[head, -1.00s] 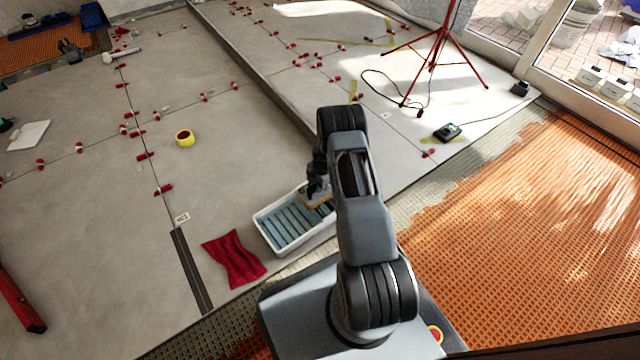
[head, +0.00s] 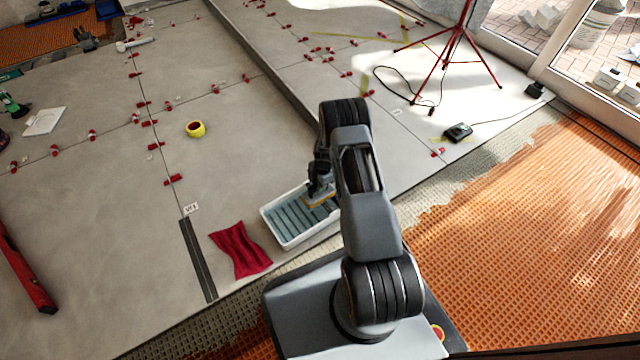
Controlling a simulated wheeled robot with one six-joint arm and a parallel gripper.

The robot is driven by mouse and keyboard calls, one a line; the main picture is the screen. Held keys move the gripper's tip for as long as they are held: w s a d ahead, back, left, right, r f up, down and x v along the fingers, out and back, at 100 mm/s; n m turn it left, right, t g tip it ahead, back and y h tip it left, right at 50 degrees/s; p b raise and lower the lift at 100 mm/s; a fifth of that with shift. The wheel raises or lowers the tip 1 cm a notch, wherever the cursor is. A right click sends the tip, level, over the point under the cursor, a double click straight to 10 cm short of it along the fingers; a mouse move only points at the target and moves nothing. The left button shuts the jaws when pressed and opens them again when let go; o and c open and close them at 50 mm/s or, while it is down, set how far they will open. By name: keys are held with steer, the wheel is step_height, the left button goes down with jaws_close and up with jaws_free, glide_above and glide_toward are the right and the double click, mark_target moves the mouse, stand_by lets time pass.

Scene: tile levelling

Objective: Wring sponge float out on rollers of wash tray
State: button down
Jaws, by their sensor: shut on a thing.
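The wash tray (head: 287,244) is a white tub with blue-grey ribbed rollers (head: 292,222) across it, standing on the tiles just left of my arm. My gripper (head: 318,190) is over the tray's right end, shut on the sponge float (head: 319,201). The float shows a grey top and a yellow-orange edge, low at the rollers. I cannot tell whether it presses on them. My arm hides the tray's right end and part of the float.
A red cloth (head: 241,250) lies left of the tray. Orange matting (head: 530,220) covers the floor at right.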

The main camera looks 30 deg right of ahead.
steer(key=shift+r, duration=0.15)
steer(key=shift+r+p, duration=2)
steer(key=shift+r, duration=1.4)
